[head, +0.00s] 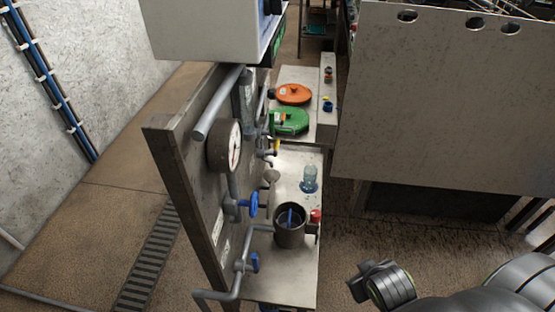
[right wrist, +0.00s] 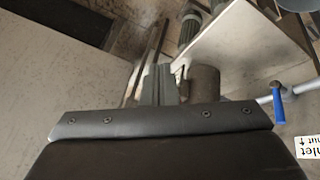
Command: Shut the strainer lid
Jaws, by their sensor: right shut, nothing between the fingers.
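A dark grey cylindrical pot (head: 290,236), open at the top with something blue inside, stands on the bench beside the pipe panel. It may be the strainer. Orange (head: 294,94) and green (head: 289,121) round discs lie farther back; I cannot tell whether either is the strainer lid. My right gripper (head: 368,280) is in front of the bench, to the right of the pot and apart from it. In the right wrist view its fingers (right wrist: 165,85) are shut and empty, with a grey cylinder (right wrist: 204,82) beyond them. My left gripper is not in view.
The panel holds a gauge (head: 224,146), pipes and blue valve handles (head: 251,204). A clear bottle (head: 310,179) and a red-topped item (head: 316,216) stand on the bench. A large grey cabinet (head: 440,100) is at right. The floor between is open.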

